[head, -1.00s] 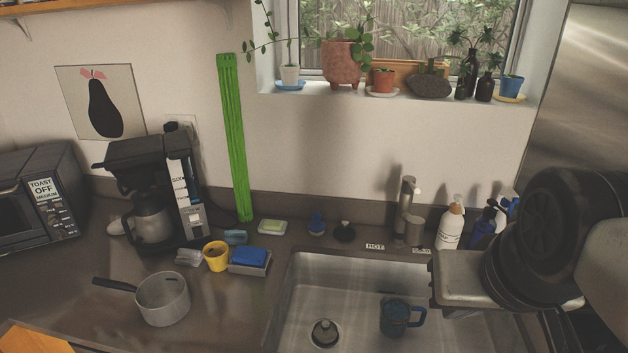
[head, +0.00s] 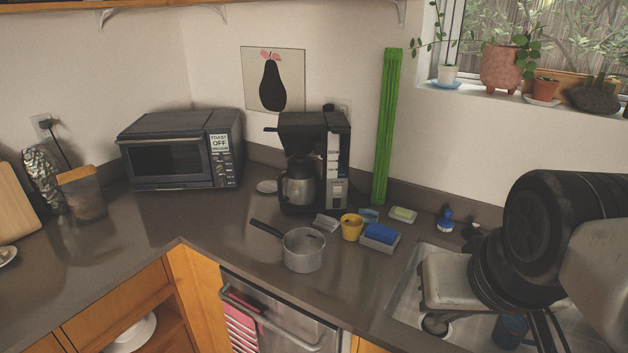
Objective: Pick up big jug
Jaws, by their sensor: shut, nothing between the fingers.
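No thing is plainly marked as the big jug. A steel carafe (head: 298,188) with a dark handle sits in the black coffee maker (head: 312,150) on the counter. A clear container with a wooden lid (head: 86,198) stands on the far left counter; I cannot tell whether it is a jug. My gripper (head: 446,283) is at the right, over the sink's left edge, well apart from both. It is shut and empty; its fingertips are not clearly seen.
A saucepan (head: 304,250) stands on the counter, near a yellow cup (head: 351,227) and a blue sponge (head: 381,234). A toaster oven (head: 176,150) fills the corner. A mug (head: 510,331) is in the sink. The left counter has free room.

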